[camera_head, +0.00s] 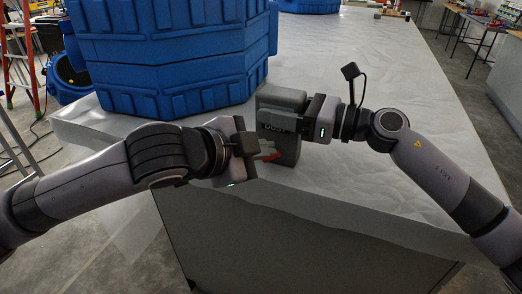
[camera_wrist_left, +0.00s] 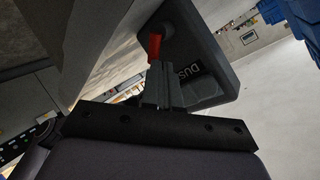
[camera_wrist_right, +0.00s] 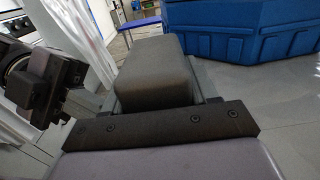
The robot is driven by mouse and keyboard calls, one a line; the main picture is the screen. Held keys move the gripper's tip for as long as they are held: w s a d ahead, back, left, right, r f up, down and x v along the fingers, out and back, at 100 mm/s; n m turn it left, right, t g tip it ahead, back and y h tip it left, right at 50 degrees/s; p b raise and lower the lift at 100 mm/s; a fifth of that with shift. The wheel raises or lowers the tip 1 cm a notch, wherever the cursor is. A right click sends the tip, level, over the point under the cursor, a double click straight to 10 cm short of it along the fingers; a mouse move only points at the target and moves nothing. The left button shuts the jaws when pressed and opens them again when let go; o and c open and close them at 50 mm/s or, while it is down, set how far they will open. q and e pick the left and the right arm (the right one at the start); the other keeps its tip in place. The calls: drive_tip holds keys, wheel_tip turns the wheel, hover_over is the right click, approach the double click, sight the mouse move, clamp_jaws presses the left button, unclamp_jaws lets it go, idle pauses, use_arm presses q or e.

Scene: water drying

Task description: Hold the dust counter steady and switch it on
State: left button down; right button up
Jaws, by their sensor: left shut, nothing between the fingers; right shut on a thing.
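The dust counter (camera_head: 289,146) is a dark grey box with "Dust" lettering, standing upright near the table's front edge. In the left wrist view its lettered face (camera_wrist_left: 205,75) shows beside a red lever (camera_wrist_left: 154,45), likely its switch; the lever also shows in the head view (camera_head: 271,156). My right gripper (camera_head: 304,117) is shut on the dust counter's upper part, and in the right wrist view the grey casing (camera_wrist_right: 156,75) sits between the fingers. My left gripper (camera_head: 256,160) is shut and empty, its fingertips (camera_wrist_left: 158,72) close to the red lever. I cannot tell whether they touch it.
A large blue crate (camera_head: 175,60) stands on the pale table (camera_head: 370,60) just behind and left of the dust counter. A red ladder (camera_head: 20,60) stands on the floor at the far left.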

use_arm(q)
drive_tip(key=v, duration=1.4)
drive_tip(key=shift+a+f, duration=0.15)
drive_tip(key=shift+a, duration=0.05)
use_arm(e)
drive_tip(key=o, duration=1.3)
use_arm(q)
drive_tip(key=shift+w, duration=0.1)
